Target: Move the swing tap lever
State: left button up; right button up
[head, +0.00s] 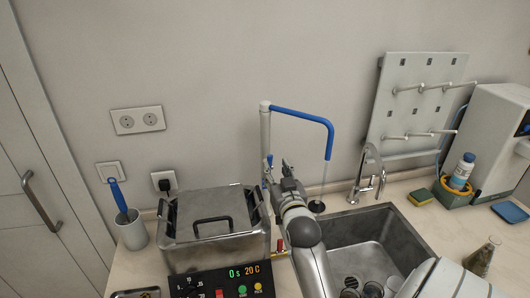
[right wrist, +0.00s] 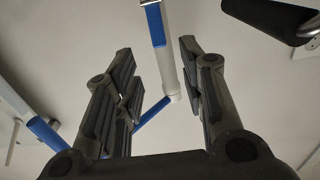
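The swing tap has a pale upright post (head: 265,135) and a blue bent spout arm (head: 305,114) reaching right over the sink. A small blue lever (head: 269,160) shows low on the post. In the right wrist view, a blue part that looks like the lever (right wrist: 154,24) lies in line with the pale post (right wrist: 165,65). My right gripper (head: 279,172) is close to the post at lever height. Its fingers (right wrist: 157,70) are open, with the post and lever appearing between them; I cannot tell any contact. My left gripper is not in view.
A metal bath with a lid (head: 212,240) stands close left of my right arm. The sink (head: 380,240) with a chrome faucet (head: 370,170) is to the right. A pegboard (head: 410,105) hangs on the wall. A cup with a blue-handled brush (head: 131,232) stands left.

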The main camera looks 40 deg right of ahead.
aim_at(271, 157)
jog(key=p+x, duration=0.2)
jog(key=x, duration=0.5)
jog(key=shift+p+x, duration=0.35)
jog(key=shift+x, duration=0.55)
jog(key=shift+c, duration=0.5)
jog(key=shift+f, duration=0.1)
grip_shut()
